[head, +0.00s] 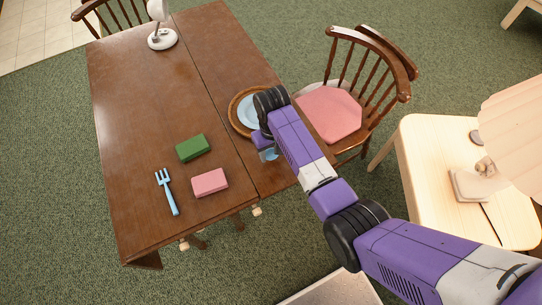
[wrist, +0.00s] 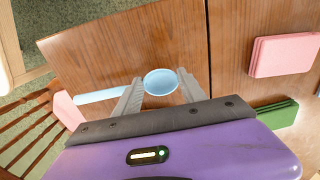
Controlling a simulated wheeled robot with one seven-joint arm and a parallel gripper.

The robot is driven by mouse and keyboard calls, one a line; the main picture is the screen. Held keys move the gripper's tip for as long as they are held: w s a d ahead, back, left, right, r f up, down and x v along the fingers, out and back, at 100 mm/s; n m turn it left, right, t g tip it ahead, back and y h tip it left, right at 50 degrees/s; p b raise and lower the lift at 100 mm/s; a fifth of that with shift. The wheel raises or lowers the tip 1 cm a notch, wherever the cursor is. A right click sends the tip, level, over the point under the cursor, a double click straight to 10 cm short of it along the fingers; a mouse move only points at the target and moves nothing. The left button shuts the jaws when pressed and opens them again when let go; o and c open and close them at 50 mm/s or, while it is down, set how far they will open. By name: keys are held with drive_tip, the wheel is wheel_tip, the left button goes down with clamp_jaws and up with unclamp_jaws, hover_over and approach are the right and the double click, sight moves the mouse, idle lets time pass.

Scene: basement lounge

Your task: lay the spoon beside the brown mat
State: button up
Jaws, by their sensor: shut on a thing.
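The brown mat (head: 233,113) is round and lies on the table near its right edge, with a light blue plate (head: 250,110) on it. My arm covers part of both. The spoon is light blue; in the wrist view its bowl (wrist: 161,81) shows between the fingers and its handle points left. My gripper (wrist: 160,88) is shut on the spoon, over the bare wood. In the head view my gripper (head: 267,147) is just below the mat, and a bit of blue spoon (head: 270,155) shows under it. I cannot tell whether the spoon touches the table.
A pink block (head: 210,182), a green block (head: 193,148) and a blue fork (head: 167,191) lie on the table (head: 145,95), left of my gripper. A white lamp (head: 162,38) stands at the far end. A chair with a pink cushion (head: 328,113) is at the right edge.

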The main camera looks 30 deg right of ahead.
sight(272, 155)
wheel_tip(272, 155, down, 4)
drive_tip(key=shift+r+b, duration=0.2)
drive_tip(key=shift+b, duration=1)
drive_tip(key=shift+r, duration=0.1)
drive_tip(key=o, duration=1.3)
wheel_tip(272, 155, up, 12)
drive_tip(key=shift+b, duration=0.35)
